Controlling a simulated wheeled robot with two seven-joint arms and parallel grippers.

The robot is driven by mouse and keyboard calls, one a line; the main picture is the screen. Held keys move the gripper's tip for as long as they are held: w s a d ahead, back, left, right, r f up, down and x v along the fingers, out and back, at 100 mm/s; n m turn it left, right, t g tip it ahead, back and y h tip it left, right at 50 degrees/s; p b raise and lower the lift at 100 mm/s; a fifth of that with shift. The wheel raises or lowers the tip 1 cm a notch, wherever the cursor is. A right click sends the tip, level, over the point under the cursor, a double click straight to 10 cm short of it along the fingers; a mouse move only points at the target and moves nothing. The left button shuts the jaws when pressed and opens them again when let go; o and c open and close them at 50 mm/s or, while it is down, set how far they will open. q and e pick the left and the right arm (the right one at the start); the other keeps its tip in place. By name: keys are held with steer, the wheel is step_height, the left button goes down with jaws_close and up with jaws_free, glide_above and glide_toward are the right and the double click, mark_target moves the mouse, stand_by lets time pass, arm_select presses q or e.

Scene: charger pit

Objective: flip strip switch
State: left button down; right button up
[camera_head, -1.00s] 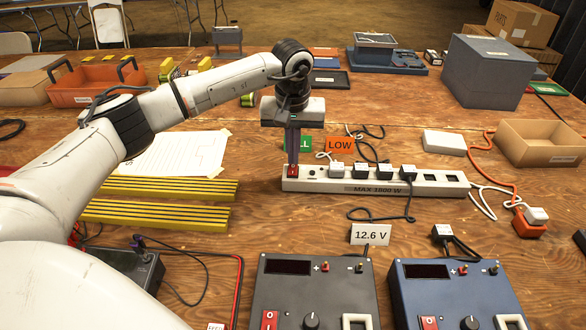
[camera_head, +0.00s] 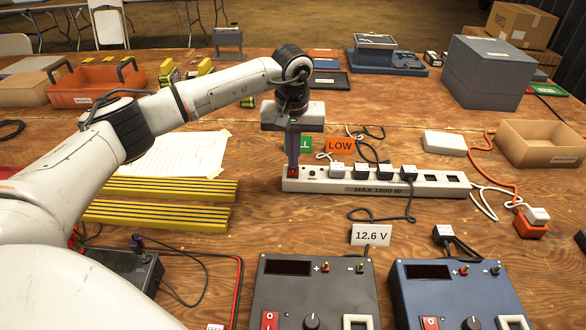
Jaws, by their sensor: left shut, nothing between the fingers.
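The white power strip (camera_head: 375,189) lies across the middle of the table in the head view, marked MAX 1800 W, with several black-corded white plugs in it. Its red switch (camera_head: 292,172) is at the strip's left end, partly hidden by my fingers. My left gripper (camera_head: 292,165) points down with its fingers shut and empty, the tips at the switch. I cannot tell whether they press on it or which way the switch is tipped. My right gripper is not in view.
Dark grey (camera_head: 312,290) and blue (camera_head: 455,290) chargers stand at the front, with a 12.6 V card (camera_head: 370,235) behind them. Cords lie around the strip. Yellow-black bars (camera_head: 160,213) lie to the left. An open cardboard tray (camera_head: 540,145) and an orange cord (camera_head: 487,165) are at the right.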

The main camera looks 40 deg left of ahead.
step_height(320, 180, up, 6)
steer(key=p, duration=0.5)
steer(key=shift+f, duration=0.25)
stand_by(0.5)
